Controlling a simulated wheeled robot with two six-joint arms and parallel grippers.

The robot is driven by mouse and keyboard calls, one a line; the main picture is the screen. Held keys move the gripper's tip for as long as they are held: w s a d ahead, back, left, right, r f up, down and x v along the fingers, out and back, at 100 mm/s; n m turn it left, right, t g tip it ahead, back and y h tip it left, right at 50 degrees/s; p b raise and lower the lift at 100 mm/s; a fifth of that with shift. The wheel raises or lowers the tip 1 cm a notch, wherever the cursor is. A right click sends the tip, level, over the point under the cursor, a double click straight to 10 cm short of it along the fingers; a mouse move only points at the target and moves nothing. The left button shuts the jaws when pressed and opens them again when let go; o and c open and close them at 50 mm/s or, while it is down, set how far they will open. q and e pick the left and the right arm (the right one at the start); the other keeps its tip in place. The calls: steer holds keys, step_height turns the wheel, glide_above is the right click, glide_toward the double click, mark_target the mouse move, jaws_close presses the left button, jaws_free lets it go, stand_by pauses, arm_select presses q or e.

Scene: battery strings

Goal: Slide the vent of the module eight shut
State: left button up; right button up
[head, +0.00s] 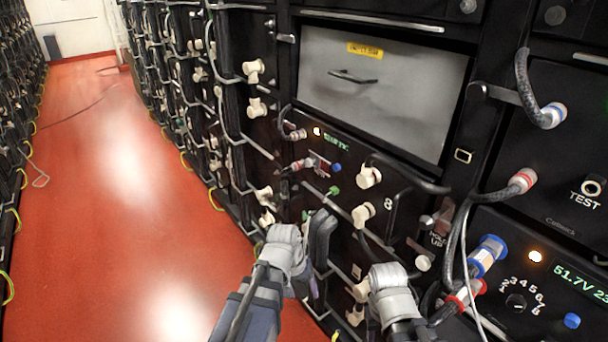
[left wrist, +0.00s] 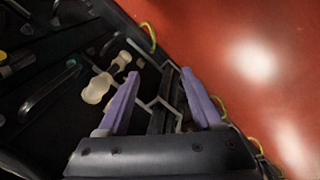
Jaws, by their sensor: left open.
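Module eight is the black front panel (head: 345,190) with a white "8" on it, below a grey drawer in the head view. It bears cream knobs (head: 368,177), a small green display and a green button (head: 333,191). I cannot pick out its vent with certainty. My left gripper (head: 312,265) is at the lower left part of the rack front, partly hidden by its own wrist. In the left wrist view its purple fingers (left wrist: 160,78) are apart and empty, with cream knobs (left wrist: 97,88) left of them. My right gripper (head: 388,282) is low at the right, its fingertips hidden.
The grey drawer (head: 385,85) with a yellow label is above the panel. Thick cables with red and blue plugs (head: 487,255) hang at the right, near a dial and a TEST button.

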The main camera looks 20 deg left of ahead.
arm_select(q)
steer(key=w+d+r+n+t+h, duration=0.1)
steer(key=w+r+n+t+h, duration=0.1)
steer(key=w+r+n+h, duration=0.35)
steer(key=n+t+h, duration=0.4)
steer(key=n+t, duration=0.7)
steer(key=n, duration=0.8)
glide_toward(307, 164)
steer(key=shift+m, duration=0.25)
steer(key=shift+x, duration=4.45)
steer(key=shift+c, duration=0.4)
jaws_close()
